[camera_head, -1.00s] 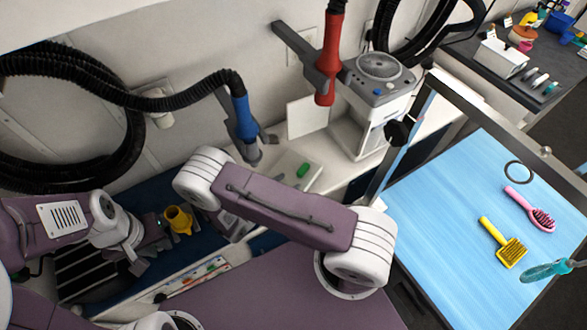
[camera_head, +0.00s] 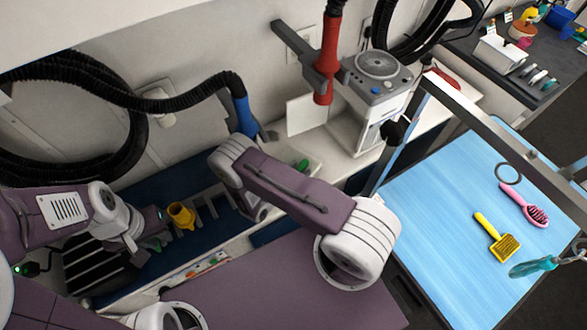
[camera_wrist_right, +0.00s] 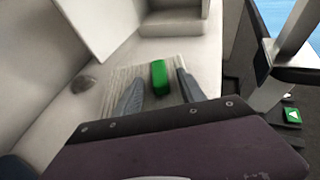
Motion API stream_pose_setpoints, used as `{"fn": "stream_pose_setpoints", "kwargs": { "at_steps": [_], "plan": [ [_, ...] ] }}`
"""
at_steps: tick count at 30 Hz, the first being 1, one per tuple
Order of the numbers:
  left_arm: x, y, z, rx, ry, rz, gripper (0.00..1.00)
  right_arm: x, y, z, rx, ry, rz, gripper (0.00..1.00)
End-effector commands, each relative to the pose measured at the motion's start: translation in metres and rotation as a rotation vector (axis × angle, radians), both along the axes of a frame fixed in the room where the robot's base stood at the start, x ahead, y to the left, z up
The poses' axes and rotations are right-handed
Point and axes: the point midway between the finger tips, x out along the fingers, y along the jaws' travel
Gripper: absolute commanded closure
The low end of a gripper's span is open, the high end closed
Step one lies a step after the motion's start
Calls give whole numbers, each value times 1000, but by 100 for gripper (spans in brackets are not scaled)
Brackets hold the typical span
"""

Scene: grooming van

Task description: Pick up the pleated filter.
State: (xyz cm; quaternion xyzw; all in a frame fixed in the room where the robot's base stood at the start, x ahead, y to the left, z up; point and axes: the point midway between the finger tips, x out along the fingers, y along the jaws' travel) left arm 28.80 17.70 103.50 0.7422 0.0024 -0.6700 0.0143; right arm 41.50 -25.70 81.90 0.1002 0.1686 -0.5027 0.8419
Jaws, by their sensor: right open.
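The pleated filter (camera_wrist_right: 118,88) is a pale ribbed panel with a green tab (camera_wrist_right: 158,75), lying on the light counter in the right wrist view. My right gripper (camera_wrist_right: 158,80) is open, its two fingers apart over the filter, with the green tab between them in the picture. I cannot tell whether the fingers touch it. In the head view the green tab (camera_head: 302,165) shows just behind my right arm, which hides most of the filter and the right gripper. My left gripper (camera_head: 140,252) is low at the left, beside a yellow cup-like piece; its finger opening is unclear.
A red-handled hose (camera_head: 327,60) and a blue-ended hose (camera_head: 244,115) hang nearby. The yellow piece (camera_head: 181,215) sits by a blue slotted area. A blue table (camera_head: 430,220) with brushes is at the right.

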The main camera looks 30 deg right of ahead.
Motion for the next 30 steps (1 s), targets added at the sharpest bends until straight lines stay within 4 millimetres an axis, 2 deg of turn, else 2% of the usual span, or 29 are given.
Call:
{"fn": "stream_pose_setpoints", "kwargs": {
  "at_steps": [4,5,9,10,18,22,26,28,30],
  "plan": [
    [0,0,0,0,0,0,76,0,0,0,0,0,1,53],
    [0,0,0,0,0,0,76,0,0,0,0,0,1,58],
    [0,0,0,0,0,0,76,0,0,0,0,0,1,97],
    [0,0,0,0,0,0,76,0,0,0,0,0,1,100],
    [0,0,0,0,0,0,76,0,0,0,0,0,0,100],
    [0,0,-1,0,0,0,76,0,1,6,1,-1,1,100],
    [0,0,-2,0,0,0,76,1,1,26,1,-3,0,100],
    [0,0,-3,0,0,0,76,1,1,43,1,-4,0,100],
    [0,0,-3,0,0,0,76,-16,-8,51,-2,4,1,100]
  ]
}}
